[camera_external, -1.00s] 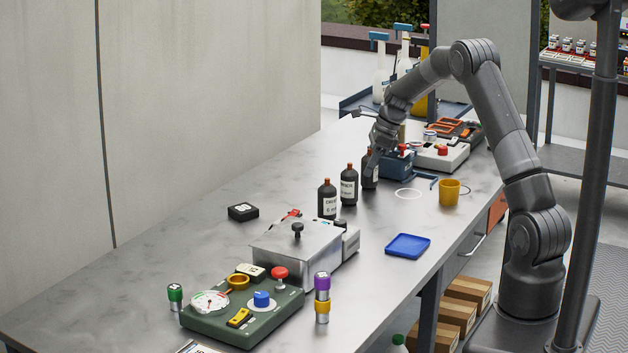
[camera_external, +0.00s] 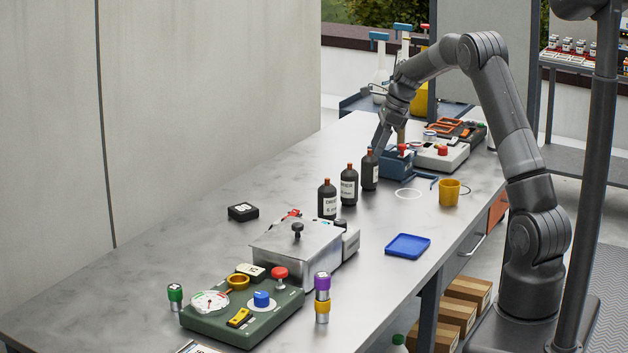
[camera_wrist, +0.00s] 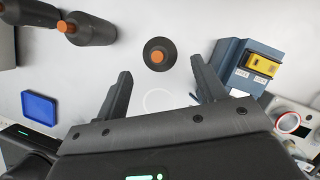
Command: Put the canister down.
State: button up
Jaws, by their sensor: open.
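Three dark bottles with orange caps stand upright on the grey bench. I take the rear one (camera_external: 370,171), nearest my gripper, as the canister; its white label shows. The other two, a middle bottle (camera_external: 348,186) and a front bottle (camera_external: 327,199), stand in a row with it. My gripper (camera_external: 379,143) is open just above the canister. In the wrist view, the canister (camera_wrist: 158,47) shows from above, beyond and between the spread fingers of my gripper (camera_wrist: 164,78), with nothing held between them.
A blue device (camera_external: 398,166) stands close right of the canister. A white ring (camera_external: 408,194), a yellow cup (camera_external: 449,193) and a blue tray (camera_external: 407,246) lie nearer the bench's right edge. A metal box (camera_external: 297,248) stands in front. The bench (camera_external: 215,185) is mostly clear at left.

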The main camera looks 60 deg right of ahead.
jog(key=a+v, duration=0.1)
jog(key=v, duration=0.4)
jog(key=s+a+r+n, duration=0.4)
jog(key=a+n, duration=0.1)
jog(key=a, duration=0.3)
jog(key=s+a+r+n+h, duration=0.1)
jog(key=s+a+r+n, duration=0.3)
jog(key=a, duration=0.3)
jog(key=s+a+r+n, duration=0.3)
jog(key=a+n, duration=0.2)
jog(key=a, duration=0.3)
jog(key=s+a+f+n, duration=0.1)
jog(key=s+a+n, duration=0.5)
jog(key=s, duration=0.3)
jog(key=s+a+f+n+t+h, duration=0.1)
jog(key=s+a+f+n, duration=0.1)
jog(key=s+a+n, duration=0.4)
jog(key=s+n, duration=0.3)
jog(key=s, duration=0.1)
jog(key=shift+a+f+n+t, duration=0.3)
jog(key=shift+a, duration=0.1)
jog(key=shift+s, duration=0.1)
